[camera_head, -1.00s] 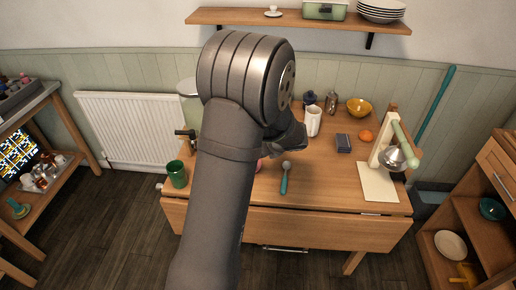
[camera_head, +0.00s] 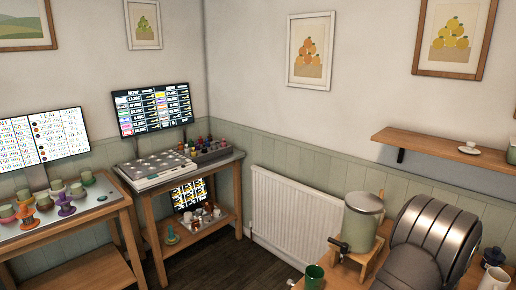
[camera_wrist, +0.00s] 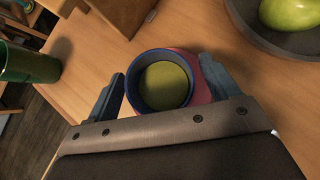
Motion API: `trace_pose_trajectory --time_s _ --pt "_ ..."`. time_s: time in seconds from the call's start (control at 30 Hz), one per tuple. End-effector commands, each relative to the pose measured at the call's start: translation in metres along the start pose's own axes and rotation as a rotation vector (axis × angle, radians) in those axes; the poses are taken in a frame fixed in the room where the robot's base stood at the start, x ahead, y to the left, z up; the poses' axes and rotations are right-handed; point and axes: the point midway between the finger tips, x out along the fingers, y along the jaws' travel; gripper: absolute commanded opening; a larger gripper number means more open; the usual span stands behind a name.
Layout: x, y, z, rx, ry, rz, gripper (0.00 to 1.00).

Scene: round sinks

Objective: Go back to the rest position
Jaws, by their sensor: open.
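My gripper (camera_wrist: 163,72) is open in the wrist view, its two dark fingers on either side of a round cup with a blue rim (camera_wrist: 137,93). The cup has a yellow-green inside and a pink-red part showing on its right. Gaps show beside the fingers, but I cannot tell whether either one touches it. The head view shows only a grey link of my arm at the lower right; my gripper is out of that picture.
A green cup (camera_wrist: 28,65) stands left of my gripper, and a dark bowl (camera_wrist: 246,32) with green fruit lies at upper right. In the head view, a dispenser (camera_head: 360,222) stands on the table beside my arm. A radiator (camera_head: 290,215) and side tables are left.

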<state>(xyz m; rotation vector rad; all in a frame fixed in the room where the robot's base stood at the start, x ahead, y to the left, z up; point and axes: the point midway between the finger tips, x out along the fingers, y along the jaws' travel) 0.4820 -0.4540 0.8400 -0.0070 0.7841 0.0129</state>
Motion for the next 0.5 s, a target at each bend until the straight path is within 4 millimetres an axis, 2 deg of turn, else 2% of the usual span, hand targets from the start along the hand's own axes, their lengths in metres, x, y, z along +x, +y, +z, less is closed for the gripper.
trace_pose_trajectory --time_s 0.2,0.5 --pt "-0.015 0.0 0.014 0.0 -0.001 0.0 0.81" --pt "-0.016 0.0 0.015 0.001 0.0 0.0 0.81"
